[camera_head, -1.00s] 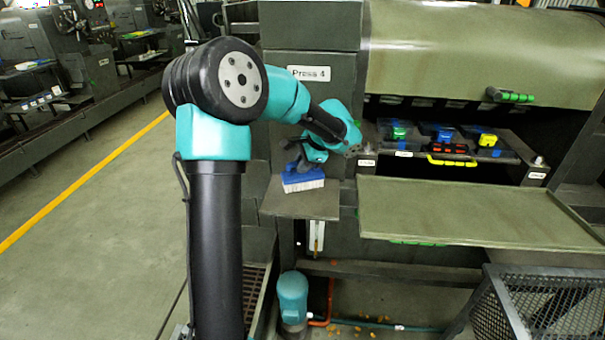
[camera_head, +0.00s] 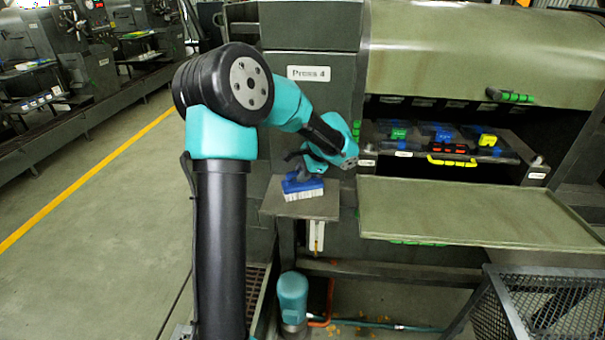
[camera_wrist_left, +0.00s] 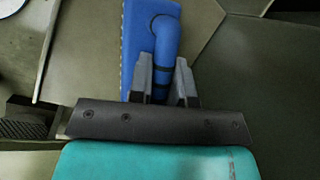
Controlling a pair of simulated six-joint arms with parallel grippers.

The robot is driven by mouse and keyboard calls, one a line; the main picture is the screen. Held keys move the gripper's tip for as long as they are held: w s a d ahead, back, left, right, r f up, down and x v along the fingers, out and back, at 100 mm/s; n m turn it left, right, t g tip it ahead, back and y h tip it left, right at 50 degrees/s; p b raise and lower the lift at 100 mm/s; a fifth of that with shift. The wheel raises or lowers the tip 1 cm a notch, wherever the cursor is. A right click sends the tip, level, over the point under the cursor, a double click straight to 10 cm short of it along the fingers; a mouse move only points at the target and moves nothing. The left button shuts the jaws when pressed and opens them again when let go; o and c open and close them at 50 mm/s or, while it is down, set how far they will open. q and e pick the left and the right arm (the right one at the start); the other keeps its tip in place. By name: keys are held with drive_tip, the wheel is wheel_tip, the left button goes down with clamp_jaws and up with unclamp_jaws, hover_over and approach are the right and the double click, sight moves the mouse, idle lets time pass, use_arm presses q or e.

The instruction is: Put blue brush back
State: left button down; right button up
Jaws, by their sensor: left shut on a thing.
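The blue brush (camera_head: 303,188) has a blue back and handle and pale bristles pointing down. It is at the small grey side shelf (camera_head: 318,208) left of the press; I cannot tell whether the bristles touch the shelf. My left gripper (camera_head: 299,171) is shut on its handle from above. In the left wrist view, the two grey fingers (camera_wrist_left: 162,78) stand on either side of the blue brush's handle (camera_wrist_left: 166,45), with the brush's flat blue back beside it. My right gripper is not in view.
The press (camera_head: 309,73) carries a "Press 4" label. A wide olive tray (camera_head: 480,210) sits right of the shelf. Above it, a recess holds several coloured-handled items (camera_head: 445,148). A wire-mesh basket (camera_head: 550,300) stands at the lower right.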

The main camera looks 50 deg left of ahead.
use_arm(q)
drive_tip(key=c, duration=1.1)
unclamp_jaws()
drive_tip(key=shift+f, duration=0.15)
drive_tip(key=shift+o, duration=0.2)
drive_tip(key=v, duration=1.2)
